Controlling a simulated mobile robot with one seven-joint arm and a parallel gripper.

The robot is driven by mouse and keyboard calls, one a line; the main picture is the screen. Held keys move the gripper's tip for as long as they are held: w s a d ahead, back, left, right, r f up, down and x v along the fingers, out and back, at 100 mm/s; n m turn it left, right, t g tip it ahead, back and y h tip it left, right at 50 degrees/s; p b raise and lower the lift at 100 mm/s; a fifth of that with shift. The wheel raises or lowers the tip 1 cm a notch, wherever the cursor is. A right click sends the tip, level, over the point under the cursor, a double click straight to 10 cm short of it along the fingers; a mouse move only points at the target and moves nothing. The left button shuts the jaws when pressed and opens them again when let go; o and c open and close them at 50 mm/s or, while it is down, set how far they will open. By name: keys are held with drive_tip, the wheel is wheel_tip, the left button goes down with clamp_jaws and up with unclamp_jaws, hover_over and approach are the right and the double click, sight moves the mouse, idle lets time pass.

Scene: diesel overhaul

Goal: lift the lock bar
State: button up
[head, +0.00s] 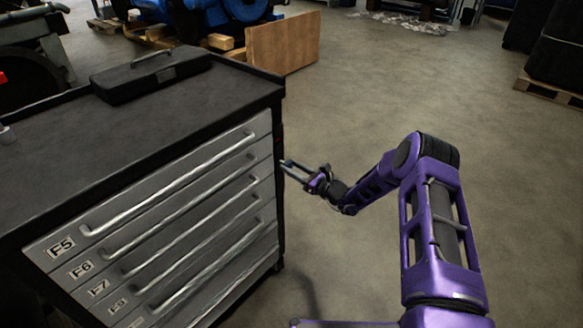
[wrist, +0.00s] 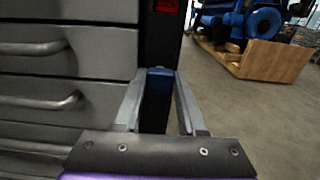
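A grey drawer cabinet (head: 190,190) with a dark top stands at the left in the head view. A dark upright strip (wrist: 160,45), which may be the lock bar, runs down its front right corner in the wrist view. A red label or part (wrist: 167,6) sits high on it. My gripper (head: 288,169) is at this corner, below the cabinet top, fingers pointing at it. In the wrist view my gripper (wrist: 160,78) has its fingers apart, with a small blue-grey piece (wrist: 160,72) showing between the tips. I cannot tell whether they touch it.
Long drawer handles (wrist: 45,102) stick out left of the fingers. A black case (head: 150,76) lies on the cabinet top. A wooden board (head: 284,43) and blue machinery (head: 190,15) stand behind.

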clamp_jaws()
idle(1.0)
